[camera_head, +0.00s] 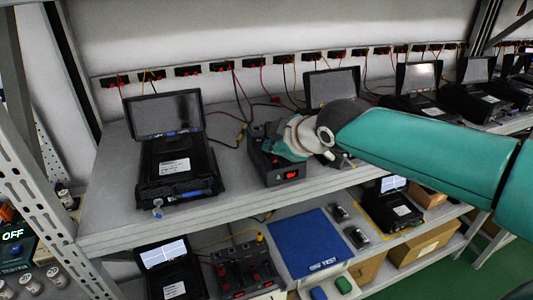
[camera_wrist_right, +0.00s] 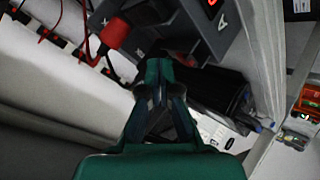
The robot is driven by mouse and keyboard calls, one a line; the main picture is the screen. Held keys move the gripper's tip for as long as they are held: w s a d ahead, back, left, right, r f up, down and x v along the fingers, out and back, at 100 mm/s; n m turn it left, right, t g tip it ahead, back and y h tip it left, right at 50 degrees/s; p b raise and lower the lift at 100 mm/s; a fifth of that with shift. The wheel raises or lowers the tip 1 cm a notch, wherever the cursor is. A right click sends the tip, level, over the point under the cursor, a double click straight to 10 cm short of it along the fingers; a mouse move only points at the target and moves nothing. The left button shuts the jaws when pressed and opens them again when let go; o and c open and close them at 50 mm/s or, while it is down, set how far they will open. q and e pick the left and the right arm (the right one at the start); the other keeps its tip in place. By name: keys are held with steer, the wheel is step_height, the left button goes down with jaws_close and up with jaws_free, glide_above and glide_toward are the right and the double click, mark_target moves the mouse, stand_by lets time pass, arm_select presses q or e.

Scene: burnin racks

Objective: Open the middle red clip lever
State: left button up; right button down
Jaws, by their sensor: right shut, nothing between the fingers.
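The dark grey clip box (camera_head: 283,177) with a lit red display sits on the upper shelf, and my right wrist covers much of its top. In the right wrist view the box (camera_wrist_right: 178,22) shows at the top, with one red clip part (camera_wrist_right: 115,33) at its left end. I cannot tell whether this is the middle lever; the other levers are hidden. My right gripper (camera_wrist_right: 158,72) is shut and empty, its tips close to the box's edge; I cannot tell whether they touch. In the head view its fingers are largely hidden. My left gripper is not in view.
An open black laptop-like unit (camera_head: 172,150) stands left of the box, and another open unit (camera_head: 331,88) is behind my wrist. Red and yellow cables run from the wall sockets. The lower shelf holds a similar box (camera_head: 244,270) and a blue mat (camera_head: 307,243).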

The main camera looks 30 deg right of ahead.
mark_target(273, 158)
steer(key=shift+s+r, duration=0.1)
steer(key=shift+r, duration=0.55)
steer(key=shift+p, duration=0.3)
steer(key=shift+s+a+r+p, duration=0.1)
steer(key=shift+s+r+p, duration=0.05)
steer(key=shift+r+p, duration=0.95)
steer(key=shift+s+r+p, duration=0.1)
steer(key=shift+r+p, duration=0.6)
steer(key=shift+r, duration=0.7)
